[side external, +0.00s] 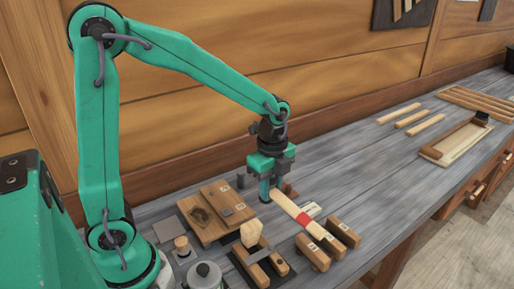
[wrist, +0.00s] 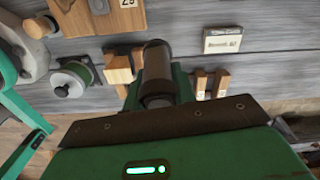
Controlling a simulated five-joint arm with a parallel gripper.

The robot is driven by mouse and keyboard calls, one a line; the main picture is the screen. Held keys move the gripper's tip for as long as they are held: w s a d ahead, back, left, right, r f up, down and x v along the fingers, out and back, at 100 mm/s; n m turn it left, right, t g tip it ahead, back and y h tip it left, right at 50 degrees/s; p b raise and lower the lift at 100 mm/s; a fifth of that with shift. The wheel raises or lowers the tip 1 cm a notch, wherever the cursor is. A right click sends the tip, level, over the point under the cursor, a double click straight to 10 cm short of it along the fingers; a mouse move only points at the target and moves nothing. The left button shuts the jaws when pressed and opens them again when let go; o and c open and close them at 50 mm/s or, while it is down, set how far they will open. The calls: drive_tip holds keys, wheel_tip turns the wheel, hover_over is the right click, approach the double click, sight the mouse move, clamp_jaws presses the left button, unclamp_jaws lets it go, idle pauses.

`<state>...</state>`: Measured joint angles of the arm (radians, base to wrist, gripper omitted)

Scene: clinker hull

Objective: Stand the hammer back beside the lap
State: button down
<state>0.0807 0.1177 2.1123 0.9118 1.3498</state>
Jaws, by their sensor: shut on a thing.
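The hammer's pale wooden handle (side external: 288,206) with a red band slants from my gripper (side external: 268,192) toward the lower right in the side view. My gripper is shut on the hammer, low over the bench. A dark cylinder (wrist: 157,70), apparently the hammer's head, shows beside the jaw in the wrist view, where the handle is hidden. Two overlapping wooden boards (side external: 226,197), which look like the lap, lie left of my gripper. I cannot tell whether the handle's far end touches the blocks below it.
Wooden blocks (side external: 312,252) stand at the lower right, near the bench's front edge. A pale wooden piece (side external: 251,233) stands in front of the boards. A grey pot (side external: 204,275) is at lower left. A small card (wrist: 222,40) lies nearby. The bench beyond, toward several strips (side external: 412,120), is clear.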

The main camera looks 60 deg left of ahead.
drive_tip(key=shift+n, duration=0.3)
drive_tip(key=n, duration=0.3)
drive_tip(key=shift+w+a+r+n, duration=0.2)
drive_tip(key=shift+a+r+n, duration=0.05)
drive_tip(key=shift+r+n, duration=0.15)
drive_tip(key=n, duration=0.4)
drive_tip(key=shift+w+a+r+t, duration=0.1)
drive_tip(key=shift+a+r+t, duration=0.15)
drive_tip(key=shift+t, duration=0.15)
drive_tip(key=n, duration=0.4)
drive_tip(key=shift+w+a+r+t, duration=0.1)
drive_tip(key=shift+a+r+t, duration=0.05)
drive_tip(key=shift+r+t, duration=0.25)
drive_tip(key=n, duration=0.4)
drive_tip(key=shift+w+a+r+t, duration=0.1)
drive_tip(key=shift+a+r+t, duration=0.1)
drive_tip(key=shift+r+t, duration=0.1)
drive_tip(key=shift+a+f, duration=0.1)
drive_tip(key=w+a+f, duration=0.3)
drive_tip(key=a+f, duration=0.4)
drive_tip(key=a, duration=0.4)
drive_tip(key=shift+w, duration=0.2)
